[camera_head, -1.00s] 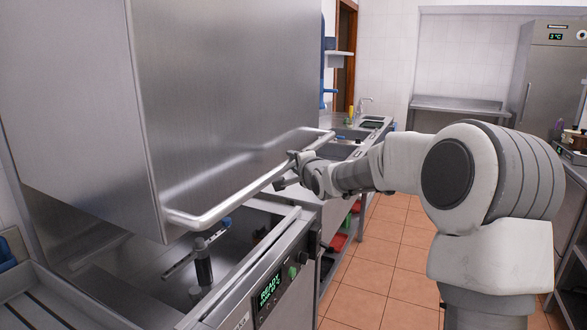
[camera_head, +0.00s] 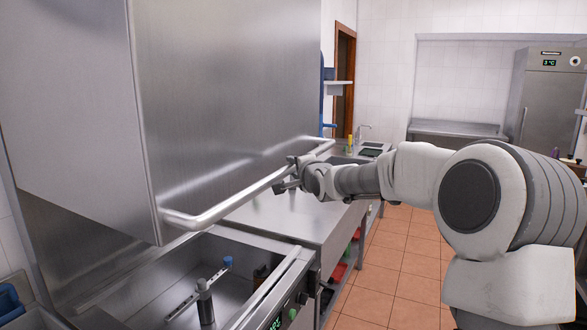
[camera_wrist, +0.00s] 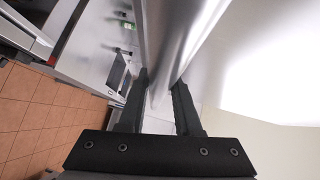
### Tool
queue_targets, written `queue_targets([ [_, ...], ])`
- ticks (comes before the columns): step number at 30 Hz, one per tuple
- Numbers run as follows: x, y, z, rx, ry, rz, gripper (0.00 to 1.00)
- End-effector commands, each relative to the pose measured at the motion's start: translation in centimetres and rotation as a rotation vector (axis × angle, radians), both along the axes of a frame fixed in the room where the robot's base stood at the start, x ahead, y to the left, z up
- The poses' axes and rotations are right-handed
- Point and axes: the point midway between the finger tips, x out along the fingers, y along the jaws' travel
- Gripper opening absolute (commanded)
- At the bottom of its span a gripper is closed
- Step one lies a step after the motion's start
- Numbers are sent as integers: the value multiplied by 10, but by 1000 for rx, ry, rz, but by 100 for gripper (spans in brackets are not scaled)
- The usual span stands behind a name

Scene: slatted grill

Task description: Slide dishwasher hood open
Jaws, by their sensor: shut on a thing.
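The dishwasher hood (camera_head: 225,90) is a large brushed-steel box, raised above the wash chamber (camera_head: 165,280). A long round bar handle (camera_head: 225,205) runs along its lower front edge. My gripper (camera_head: 284,186) is at the handle's right part in the head view. In the wrist view my gripper (camera_wrist: 160,95) has its two dark fingers on either side of the handle bar (camera_wrist: 165,75), shut on it. The fingertips are partly hidden behind the bar. The open chamber shows a spray arm (camera_head: 200,290) inside.
A steel counter with a sink (camera_head: 345,160) continues beyond the dishwasher. A control panel with a green display (camera_head: 277,322) is on the machine's front. A tall fridge (camera_head: 545,100) stands at the back right. The tiled floor (camera_head: 400,260) is clear.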

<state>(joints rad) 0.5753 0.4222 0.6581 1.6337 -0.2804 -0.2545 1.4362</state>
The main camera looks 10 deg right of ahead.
Motion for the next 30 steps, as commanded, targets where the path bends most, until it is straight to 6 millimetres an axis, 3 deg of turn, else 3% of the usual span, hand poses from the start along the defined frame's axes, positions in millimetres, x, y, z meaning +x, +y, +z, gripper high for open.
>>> queue_targets([
  [6,0,0,1,-1,-3,1,0],
  [7,0,0,1,-1,-3,1,38],
  [11,0,0,0,-1,-1,0,61],
  [23,-4,-1,0,0,1,-1,62],
  [30,-29,-6,3,-3,2,-3,62],
])
